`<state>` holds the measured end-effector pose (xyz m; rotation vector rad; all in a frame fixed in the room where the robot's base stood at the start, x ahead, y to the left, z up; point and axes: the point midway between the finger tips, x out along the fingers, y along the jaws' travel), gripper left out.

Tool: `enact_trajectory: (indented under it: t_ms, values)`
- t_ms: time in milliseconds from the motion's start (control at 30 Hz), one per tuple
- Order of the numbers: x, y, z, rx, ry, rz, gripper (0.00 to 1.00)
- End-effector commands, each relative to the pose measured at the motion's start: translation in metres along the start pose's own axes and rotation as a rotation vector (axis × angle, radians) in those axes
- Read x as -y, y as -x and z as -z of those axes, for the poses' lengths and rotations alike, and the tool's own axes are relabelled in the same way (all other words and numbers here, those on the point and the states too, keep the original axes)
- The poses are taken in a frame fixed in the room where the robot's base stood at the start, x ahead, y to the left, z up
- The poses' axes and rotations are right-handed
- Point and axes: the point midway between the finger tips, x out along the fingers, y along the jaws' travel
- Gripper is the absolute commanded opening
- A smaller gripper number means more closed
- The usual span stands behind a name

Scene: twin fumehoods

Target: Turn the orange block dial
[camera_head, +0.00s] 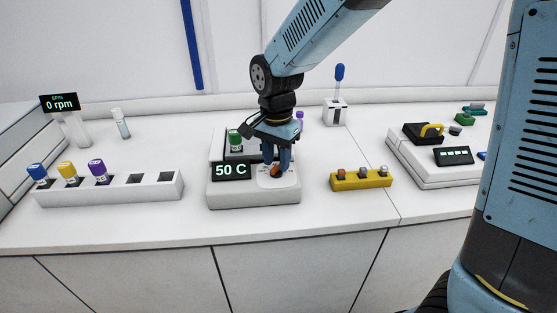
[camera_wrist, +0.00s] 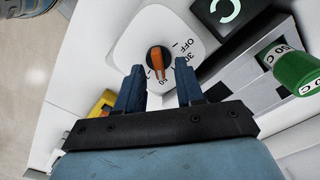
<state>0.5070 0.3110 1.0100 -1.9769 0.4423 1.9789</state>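The orange dial (camera_head: 276,172) sits on the front right of a white heater block (camera_head: 252,196), whose display (camera_head: 231,171) reads 50 C. In the wrist view the orange dial (camera_wrist: 157,60) is an orange bar on a black round base, set on a white plate marked OFF and 30, with another mark partly hidden. The bar points down in that view, towards the partly hidden mark. My gripper (camera_wrist: 159,66) is open, with one blue finger on each side of the dial. In the head view my gripper (camera_head: 277,157) is over the dial from above. Contact with it cannot be told.
A green-capped vial (camera_head: 235,139) stands in the block behind the display. A white rack (camera_head: 110,191) with capped vials is on the left. The bench front is clear.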

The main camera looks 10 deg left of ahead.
Motion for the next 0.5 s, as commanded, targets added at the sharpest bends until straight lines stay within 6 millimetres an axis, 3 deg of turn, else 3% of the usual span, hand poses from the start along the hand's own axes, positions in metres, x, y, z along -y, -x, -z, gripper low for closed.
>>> enact_trajectory:
  t_ms: [400,500]
  values:
    - [-0.0002,-0.0087,0.0000,0.000,0.000,0.000,0.37]
    - [-0.0001,-0.0086,-0.0001,0.000,0.000,0.000,0.30]
